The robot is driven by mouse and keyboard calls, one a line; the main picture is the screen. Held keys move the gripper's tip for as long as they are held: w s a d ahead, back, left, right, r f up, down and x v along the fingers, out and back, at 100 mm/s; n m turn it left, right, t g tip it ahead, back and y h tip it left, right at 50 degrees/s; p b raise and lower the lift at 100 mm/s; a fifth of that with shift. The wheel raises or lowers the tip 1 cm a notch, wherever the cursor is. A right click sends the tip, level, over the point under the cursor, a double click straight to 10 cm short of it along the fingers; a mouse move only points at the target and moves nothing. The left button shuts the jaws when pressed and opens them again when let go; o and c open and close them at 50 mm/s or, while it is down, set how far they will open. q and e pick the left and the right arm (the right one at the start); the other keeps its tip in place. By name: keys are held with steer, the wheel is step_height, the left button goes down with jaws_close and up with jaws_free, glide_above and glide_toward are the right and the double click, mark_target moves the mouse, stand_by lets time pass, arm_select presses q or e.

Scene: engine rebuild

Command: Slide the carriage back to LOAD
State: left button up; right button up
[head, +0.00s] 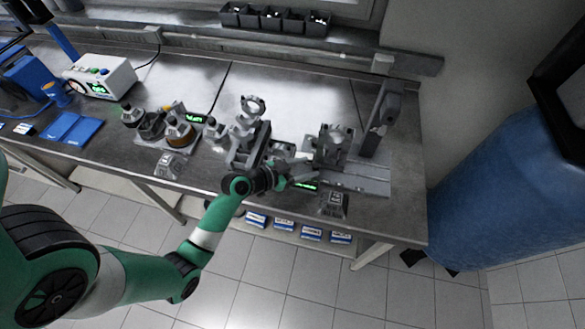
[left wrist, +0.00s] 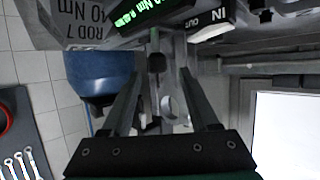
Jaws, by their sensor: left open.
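The grey metal carriage (head: 333,145) with its upright fixture sits on a rail (head: 365,180) at the right part of the bench. My left gripper (head: 297,176) is at the carriage's left front side, low over the bench. In the left wrist view my left gripper (left wrist: 160,80) is open, its two fingers spread on either side of a grey bar with a dark knob (left wrist: 156,62). I cannot tell whether the fingers touch it. No LOAD marking is readable. My right gripper is not in view.
A tall grey column (head: 380,118) stands right of the carriage. A grey stand with a ring (head: 252,108) is left of it. A small sign block (head: 335,203) and a green display (head: 305,186) lie at the front. A blue barrel (head: 510,190) stands right of the bench.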

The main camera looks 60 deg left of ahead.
arm_select(q)
steer(key=p+v, duration=0.2)
steer(key=v, duration=0.5)
steer(key=shift+s+r, duration=0.15)
steer(key=shift+s, duration=0.25)
